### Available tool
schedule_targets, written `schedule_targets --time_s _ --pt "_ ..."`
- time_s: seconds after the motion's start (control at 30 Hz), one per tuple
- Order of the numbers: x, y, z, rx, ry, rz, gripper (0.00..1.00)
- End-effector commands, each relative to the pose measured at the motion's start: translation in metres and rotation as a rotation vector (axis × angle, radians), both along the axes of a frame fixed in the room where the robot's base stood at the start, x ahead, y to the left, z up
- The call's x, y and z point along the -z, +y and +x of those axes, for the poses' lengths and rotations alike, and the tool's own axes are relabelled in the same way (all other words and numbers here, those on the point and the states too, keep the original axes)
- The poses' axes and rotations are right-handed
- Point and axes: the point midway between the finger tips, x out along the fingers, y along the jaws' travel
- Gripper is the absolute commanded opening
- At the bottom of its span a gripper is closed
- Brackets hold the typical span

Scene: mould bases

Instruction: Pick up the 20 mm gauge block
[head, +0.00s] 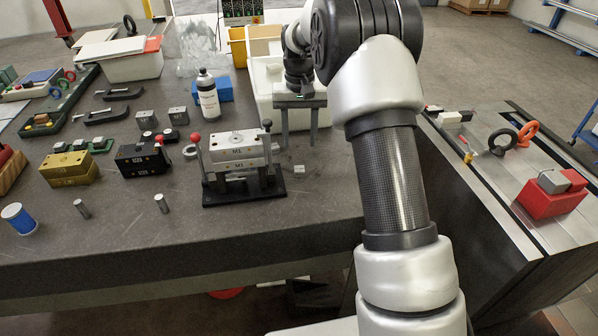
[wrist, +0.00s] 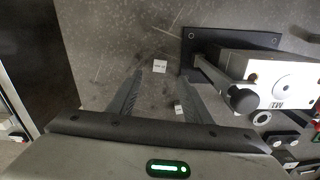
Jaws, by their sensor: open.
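Two small pale metal blocks lie on the dark bench. One block (wrist: 160,66), with a dark marking too small to read surely, lies just past and between my fingertips in the wrist view; it also shows in the head view (head: 299,169). A smaller-looking block (wrist: 179,109) lies nearer the palm, beside the right finger in the wrist view. I cannot tell by marking which is the 20 mm gauge block. My gripper (wrist: 160,77) is open and empty, pointing down over the bench; in the head view (head: 299,145) its fingers hang behind the first block.
A fixture with a black base (head: 245,193), upright posts and a grey mould block (head: 237,150) stands close to the left in the head view. A bottle (head: 208,97) and a white bin (head: 262,100) stand behind.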

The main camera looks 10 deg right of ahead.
Motion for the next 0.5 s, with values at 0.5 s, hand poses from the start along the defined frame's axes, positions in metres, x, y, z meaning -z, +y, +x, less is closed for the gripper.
schedule_targets --time_s 0.5 --pt "0.06 0.0 0.001 0.0 0.001 0.0 0.45"
